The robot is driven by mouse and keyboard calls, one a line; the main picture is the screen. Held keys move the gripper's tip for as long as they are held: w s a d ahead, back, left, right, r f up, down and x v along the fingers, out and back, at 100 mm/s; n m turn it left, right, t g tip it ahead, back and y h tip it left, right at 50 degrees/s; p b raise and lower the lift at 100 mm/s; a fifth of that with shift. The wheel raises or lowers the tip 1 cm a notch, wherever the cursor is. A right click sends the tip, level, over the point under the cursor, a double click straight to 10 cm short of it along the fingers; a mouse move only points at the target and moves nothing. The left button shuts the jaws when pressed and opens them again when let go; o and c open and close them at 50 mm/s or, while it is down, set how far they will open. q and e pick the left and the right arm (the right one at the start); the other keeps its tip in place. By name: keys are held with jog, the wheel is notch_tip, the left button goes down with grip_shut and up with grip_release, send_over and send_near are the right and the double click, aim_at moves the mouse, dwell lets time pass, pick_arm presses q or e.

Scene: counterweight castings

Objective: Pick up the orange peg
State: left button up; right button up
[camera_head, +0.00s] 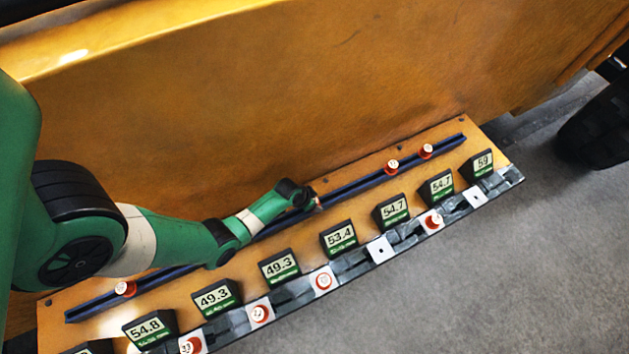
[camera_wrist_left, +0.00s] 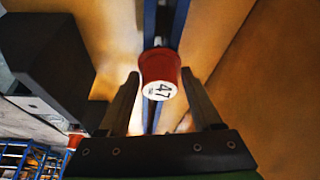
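A red-orange peg (camera_wrist_left: 159,75) with a white top marked 47 shows in the left wrist view on a blue rail. My left gripper (camera_wrist_left: 160,78) is open, with its two dark fingers on either side of the peg. The fingertips are close to its sides; I cannot tell whether they touch. In the head view my left gripper (camera_head: 314,200) is over the middle of the rail and mostly hides that peg. Other orange pegs stand on the rail, at the left (camera_head: 125,289) and at the right (camera_head: 392,167) and (camera_head: 426,151). My right gripper is not in view.
The blue rail (camera_head: 355,189) runs along an orange-brown board. Several black number displays (camera_head: 339,238) stand in front of it. A large orange casting (camera_head: 300,90) rises behind.

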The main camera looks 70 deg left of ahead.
pick_arm(q)
jog(key=c, duration=0.8)
jog(key=shift+r, duration=0.1)
